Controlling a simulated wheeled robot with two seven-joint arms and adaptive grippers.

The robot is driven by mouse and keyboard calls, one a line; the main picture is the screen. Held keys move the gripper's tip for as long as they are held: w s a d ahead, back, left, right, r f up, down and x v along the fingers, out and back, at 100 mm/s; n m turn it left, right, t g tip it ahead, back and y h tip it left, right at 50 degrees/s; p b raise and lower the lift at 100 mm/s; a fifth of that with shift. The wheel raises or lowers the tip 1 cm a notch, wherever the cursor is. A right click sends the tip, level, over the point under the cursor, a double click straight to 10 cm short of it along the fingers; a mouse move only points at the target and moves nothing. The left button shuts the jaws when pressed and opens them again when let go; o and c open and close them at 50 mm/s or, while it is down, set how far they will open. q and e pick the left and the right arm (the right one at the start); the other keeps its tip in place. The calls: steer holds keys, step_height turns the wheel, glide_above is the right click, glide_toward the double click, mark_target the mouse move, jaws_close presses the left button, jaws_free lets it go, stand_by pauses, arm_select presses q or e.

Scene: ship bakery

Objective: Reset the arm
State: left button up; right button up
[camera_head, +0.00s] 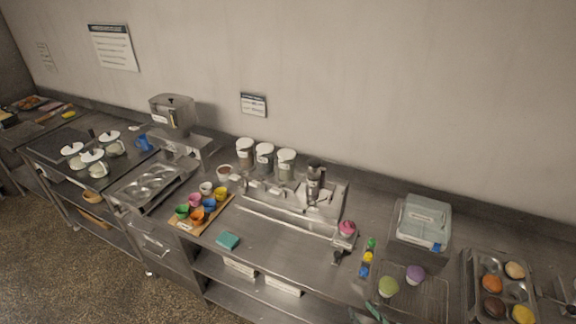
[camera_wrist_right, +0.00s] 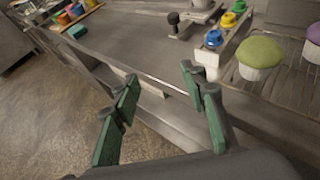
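My right gripper (camera_head: 372,313) shows only in part, as green fingers at the bottom edge of the head view, in front of the counter. In the right wrist view my right gripper (camera_wrist_right: 160,75) has its two green fingers spread well apart with nothing between them. Its fingers stand near the counter's front edge, with floor and lower shelf behind them. My left gripper is not in view.
A cooling rack (camera_head: 420,302) holds green-topped (camera_head: 388,287) and purple-topped (camera_head: 415,274) cupcakes. Small coloured items (camera_wrist_right: 221,27) line up beside it. A muffin tray (camera_head: 473,285) stands at right. A teal block (camera_head: 228,241) lies on the counter (camera_head: 290,256), with clear surface to its right.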

steer(key=s+d+f+m+g+h, duration=0.25)
steer(key=d+m+h, duration=0.65)
steer(key=m, duration=1.4)
steer(key=s+d+f+m+g+y, duration=0.2)
steer(key=s+f+m+g, duration=0.15)
steer(key=s+m, duration=0.5)
steer(key=s+d+f+m+g+y, duration=0.1)
steer(key=s+f+m+g, duration=0.25)
steer(key=s+m, duration=0.5)
step_height(320, 180, down, 35)
steer(key=s+a+y+b, duration=0.1)
steer(key=s+a+b, duration=0.1)
steer(key=s+b, duration=0.15)
arm_select(q)
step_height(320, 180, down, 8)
steer(key=b, duration=0.4)
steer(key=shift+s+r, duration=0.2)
arm_select(e)
steer(key=s+f+n+g, duration=0.1)
steer(key=s+f+g, duration=0.1)
steer(key=s+f, duration=1.6)
step_height(320, 180, down, 3)
steer(key=shift+s+d, duration=0.2)
steer(key=shift+s, duration=0.1)
